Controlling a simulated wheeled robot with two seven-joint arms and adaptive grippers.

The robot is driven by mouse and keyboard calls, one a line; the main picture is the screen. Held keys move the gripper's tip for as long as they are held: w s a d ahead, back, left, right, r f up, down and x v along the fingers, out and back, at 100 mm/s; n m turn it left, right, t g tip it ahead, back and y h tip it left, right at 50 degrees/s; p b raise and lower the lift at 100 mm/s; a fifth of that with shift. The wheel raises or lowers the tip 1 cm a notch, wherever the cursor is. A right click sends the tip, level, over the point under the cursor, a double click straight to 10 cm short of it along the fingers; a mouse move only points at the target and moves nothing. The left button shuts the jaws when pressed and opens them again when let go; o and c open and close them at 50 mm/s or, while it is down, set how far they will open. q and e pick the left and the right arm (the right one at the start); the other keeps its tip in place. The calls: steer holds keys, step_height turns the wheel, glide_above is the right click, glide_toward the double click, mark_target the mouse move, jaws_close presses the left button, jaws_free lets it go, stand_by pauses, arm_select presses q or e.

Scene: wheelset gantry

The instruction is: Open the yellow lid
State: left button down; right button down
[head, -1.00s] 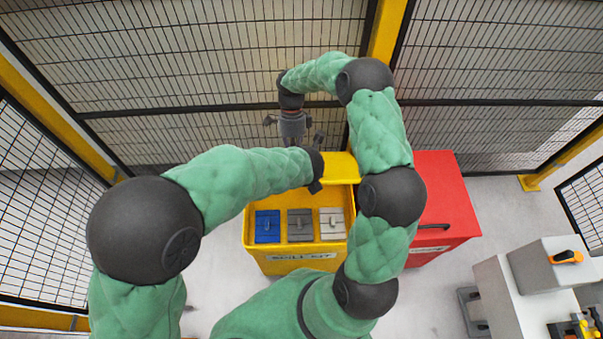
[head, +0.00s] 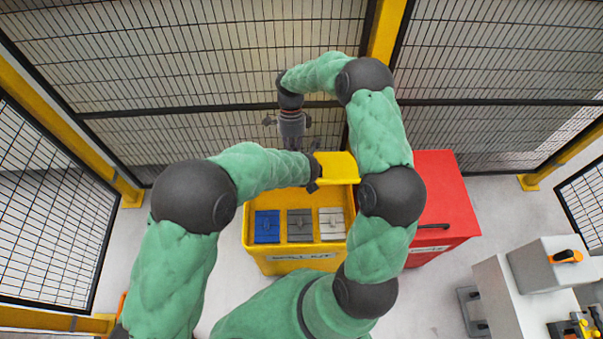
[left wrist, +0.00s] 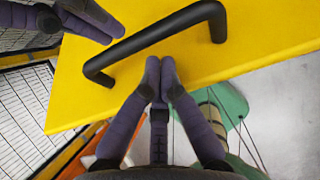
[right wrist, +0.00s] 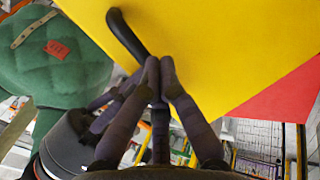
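The yellow lid (head: 340,170) stands raised at the back of the yellow spill kit bin (head: 300,262), whose inside shows. In the left wrist view, the lid (left wrist: 250,45) carries a black bar handle (left wrist: 155,35). My left gripper (left wrist: 160,62) has its fingertips together just below the handle, not visibly around it. My right gripper (right wrist: 158,63) also has its fingertips together over the lid, beside the handle (right wrist: 127,32). In the head view, my right gripper (head: 292,143) hangs behind the bin. The left fingers are mostly hidden there. Contact with the lid is unclear.
Blue (head: 267,226), grey (head: 300,226) and white (head: 332,224) items sit in the bin. A red bin (head: 440,195) stands close on the right. A mesh fence (head: 200,60) is behind. A grey cabinet (head: 515,295) is at the lower right. My right arm passes over the bin.

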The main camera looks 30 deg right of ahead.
arm_select(q)
steer(key=shift+w+d+r, duration=0.25)
steer(key=shift+w+r, duration=0.15)
steer(key=shift+r, duration=0.1)
steer(key=shift+w+d+r, duration=0.25)
steer(key=shift+w+r, duration=0.15)
steer(key=shift+r, duration=0.05)
steer(key=shift+f, duration=0.1)
arm_select(e)
steer(key=c, duration=1)
jaws_free()
steer(key=shift+c, duration=0.2)
